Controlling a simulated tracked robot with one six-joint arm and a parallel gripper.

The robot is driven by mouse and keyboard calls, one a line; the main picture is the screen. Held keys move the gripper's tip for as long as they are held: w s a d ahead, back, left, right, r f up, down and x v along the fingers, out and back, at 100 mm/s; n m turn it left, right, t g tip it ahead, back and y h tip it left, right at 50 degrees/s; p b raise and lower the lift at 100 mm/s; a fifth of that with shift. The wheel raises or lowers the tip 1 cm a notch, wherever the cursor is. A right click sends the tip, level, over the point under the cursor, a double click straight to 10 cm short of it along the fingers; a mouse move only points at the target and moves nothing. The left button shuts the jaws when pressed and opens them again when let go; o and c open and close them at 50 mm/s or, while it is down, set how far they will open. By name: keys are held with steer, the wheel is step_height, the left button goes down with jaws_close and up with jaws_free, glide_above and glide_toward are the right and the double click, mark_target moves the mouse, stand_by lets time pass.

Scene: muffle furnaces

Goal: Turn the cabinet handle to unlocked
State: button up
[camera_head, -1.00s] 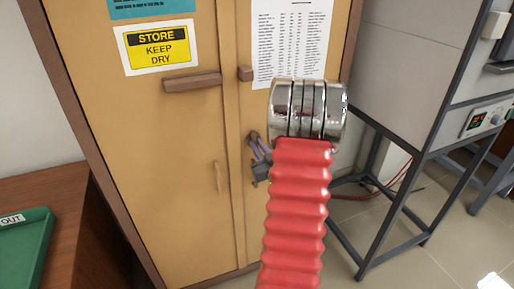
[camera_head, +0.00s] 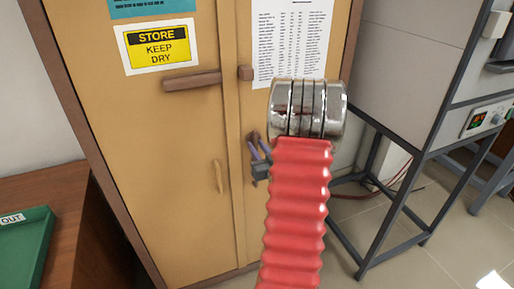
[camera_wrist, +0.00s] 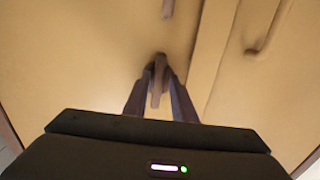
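The tan cabinet (camera_head: 175,125) has two doors. A small brown handle (camera_head: 253,136) sits on its right door, beside the seam. My gripper (camera_head: 260,148) is at this handle, its dark purple fingers pointing at the door. In the wrist view the handle (camera_wrist: 157,80) stands upright, slightly tilted, between the two fingers (camera_wrist: 159,72). The fingertips look pressed close on both sides of it, so the gripper seems shut on it. My red ribbed arm hides part of the right door in the head view.
A horizontal brown bar (camera_head: 192,81) and a thin vertical pull (camera_head: 218,176) stick out from the left door. A small brown block (camera_head: 245,73) is on the right door. A grey furnace stand (camera_head: 395,175) is at right, a green tray (camera_head: 25,245) at lower left.

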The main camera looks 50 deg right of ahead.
steer(key=shift+o, duration=0.7)
steer(key=shift+r, duration=0.15)
steer(key=shift+s, duration=0.1)
steer(key=shift+s+a+r, duration=0.1)
steer(key=shift+s, duration=0.2)
steer(key=v, duration=1.3)
steer(key=shift+a+f, duration=0.2)
steer(key=shift+f, duration=0.05)
steer(key=shift+w, duration=0.15)
